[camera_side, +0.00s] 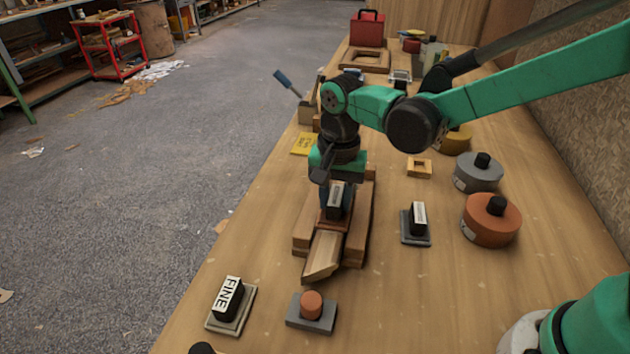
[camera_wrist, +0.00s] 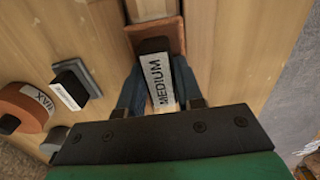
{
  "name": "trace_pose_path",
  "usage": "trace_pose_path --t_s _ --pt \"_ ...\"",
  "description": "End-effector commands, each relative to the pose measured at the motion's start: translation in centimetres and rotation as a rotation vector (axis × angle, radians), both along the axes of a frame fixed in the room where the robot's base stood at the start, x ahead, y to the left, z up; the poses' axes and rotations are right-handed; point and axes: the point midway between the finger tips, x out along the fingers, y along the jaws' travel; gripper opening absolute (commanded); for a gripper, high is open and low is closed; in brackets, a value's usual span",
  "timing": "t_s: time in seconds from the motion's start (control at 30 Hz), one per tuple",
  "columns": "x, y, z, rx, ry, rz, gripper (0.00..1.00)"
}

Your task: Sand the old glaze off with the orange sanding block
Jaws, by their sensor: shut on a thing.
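My gripper (camera_side: 336,205) is shut on the black handle of a sanding block with an orange-brown base (camera_wrist: 176,30). The handle's white label reads MEDIUM in the wrist view, where the fingers (camera_wrist: 157,82) sit on both sides of it. The block is over a pale wooden strip (camera_side: 323,252) that lies between two wooden side rails (camera_side: 357,225) on the bench. The base looks to be on or just above the strip; I cannot tell if they touch. Any glaze on the strip is not distinguishable, and the block hides part of its surface.
A FINE block (camera_side: 228,299) and a grey-based block with a round brown knob (camera_side: 311,306) are at the front. A grey-based block with a white label (camera_side: 417,221) stands right of the rails. An orange round tin (camera_side: 490,222) and grey round tin (camera_side: 478,175) are farther right.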

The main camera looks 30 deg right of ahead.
Motion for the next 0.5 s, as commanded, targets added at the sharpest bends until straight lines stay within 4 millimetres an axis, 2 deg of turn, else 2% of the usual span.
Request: trace_pose_path --t_s 0.27,0.5 --pt "-1.1 1.1 0.0 0.000 0.000 0.002 0.00" --pt "-2.8 2.8 -0.2 0.000 0.000 0.002 0.00"
